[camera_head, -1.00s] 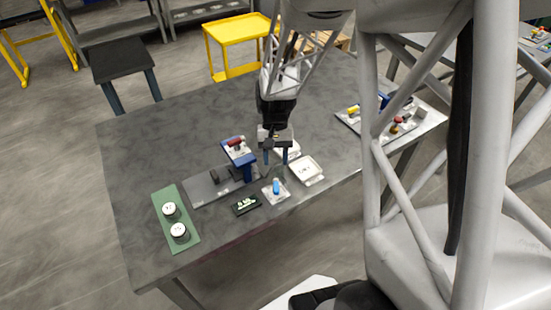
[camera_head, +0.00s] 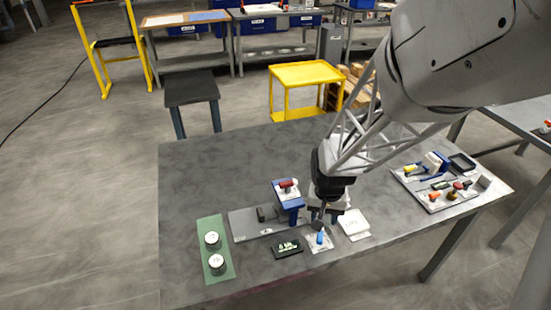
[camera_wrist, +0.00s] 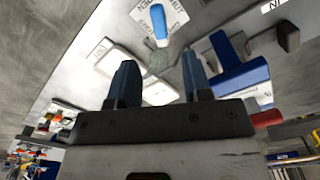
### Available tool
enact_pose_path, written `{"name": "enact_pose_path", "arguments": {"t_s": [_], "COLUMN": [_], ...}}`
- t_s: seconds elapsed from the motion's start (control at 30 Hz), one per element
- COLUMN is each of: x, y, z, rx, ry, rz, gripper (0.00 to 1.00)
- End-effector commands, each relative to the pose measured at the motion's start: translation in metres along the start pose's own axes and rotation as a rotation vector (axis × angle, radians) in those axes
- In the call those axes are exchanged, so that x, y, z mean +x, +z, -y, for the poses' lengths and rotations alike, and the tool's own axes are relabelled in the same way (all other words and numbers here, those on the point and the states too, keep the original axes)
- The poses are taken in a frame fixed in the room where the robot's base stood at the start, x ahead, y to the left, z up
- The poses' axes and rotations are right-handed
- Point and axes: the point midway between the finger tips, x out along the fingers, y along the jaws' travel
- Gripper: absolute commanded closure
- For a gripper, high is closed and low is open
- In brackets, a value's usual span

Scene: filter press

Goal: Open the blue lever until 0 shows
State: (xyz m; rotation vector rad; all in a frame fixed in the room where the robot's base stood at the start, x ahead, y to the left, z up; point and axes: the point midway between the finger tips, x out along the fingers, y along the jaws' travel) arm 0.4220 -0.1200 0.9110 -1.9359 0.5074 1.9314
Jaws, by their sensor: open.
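The blue lever (camera_head: 320,238) stands on a small white plate at the front of the grey table. It also shows in the wrist view (camera_wrist: 158,22), at the top centre, ahead of the fingertips. A black display (camera_head: 288,247) with small light digits lies left of the lever; its reading is too small to tell. My gripper (camera_head: 322,216) is just behind and above the lever. In the wrist view its two blue fingers (camera_wrist: 161,75) are apart, with nothing held between them and the lever beyond them.
A blue press stand (camera_head: 290,203) with a red part is close to my gripper's left. A white box (camera_head: 354,223) is close on the right. A green mat (camera_head: 210,228) holds two round weights. A fixture board (camera_head: 440,200) is at right. The back left table is clear.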

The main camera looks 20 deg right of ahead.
Motion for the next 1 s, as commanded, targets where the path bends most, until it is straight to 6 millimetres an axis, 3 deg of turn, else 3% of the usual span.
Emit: {"name": "enact_pose_path", "arguments": {"t_s": [0.37,1.0], "x": [0.009,0.073], "y": [0.0,0.0], "z": [0.0,0.0], "rx": [0.0,0.0], "ry": [0.0,0.0], "rz": [0.004,0.004], "gripper": [0.55,0.55]}}
